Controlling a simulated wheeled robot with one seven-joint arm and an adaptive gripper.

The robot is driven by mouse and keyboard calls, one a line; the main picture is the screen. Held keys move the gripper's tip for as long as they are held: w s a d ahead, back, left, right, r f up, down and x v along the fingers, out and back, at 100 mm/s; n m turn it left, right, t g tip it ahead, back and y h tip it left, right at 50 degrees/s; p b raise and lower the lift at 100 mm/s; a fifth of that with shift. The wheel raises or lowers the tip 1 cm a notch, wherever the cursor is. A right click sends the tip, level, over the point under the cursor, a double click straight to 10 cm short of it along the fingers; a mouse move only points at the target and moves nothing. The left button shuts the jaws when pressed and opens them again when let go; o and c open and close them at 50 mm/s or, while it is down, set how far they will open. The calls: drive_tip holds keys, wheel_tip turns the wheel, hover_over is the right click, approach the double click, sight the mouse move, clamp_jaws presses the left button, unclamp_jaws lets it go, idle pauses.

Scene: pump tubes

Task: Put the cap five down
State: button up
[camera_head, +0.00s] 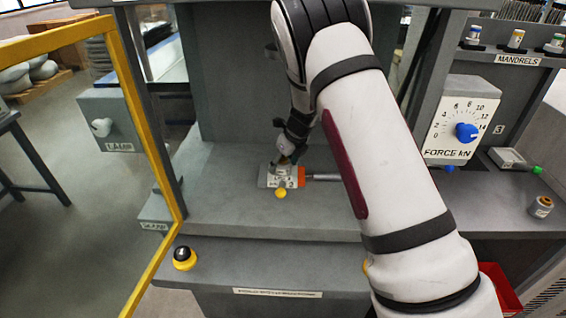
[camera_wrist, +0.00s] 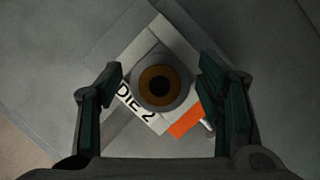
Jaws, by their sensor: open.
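My gripper (camera_wrist: 162,82) is open, with one finger on each side of a round grey part (camera_wrist: 186,97) in the wrist view. This part has a brown-orange ring and a dark centre. It sits over a pale block (camera_wrist: 143,111) lettered "DIE 2", with an orange patch (camera_wrist: 187,122) on one corner. No "five" label is readable on the round part, so I cannot tell if it is cap five. In the head view my gripper (camera_head: 287,157) is just above the block (camera_head: 268,180), and it partly hides what sits there.
A small yellow knob (camera_head: 281,193) is in front of the block, and a rod (camera_head: 326,177) runs to its right. A yellow frame (camera_head: 120,75) stands left. A force dial (camera_head: 462,118) and mandrels (camera_head: 515,40) are at right.

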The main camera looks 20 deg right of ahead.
drive_tip(key=v, duration=0.7)
drive_tip(key=shift+r, duration=0.35)
drive_tip(key=shift+s, duration=0.1)
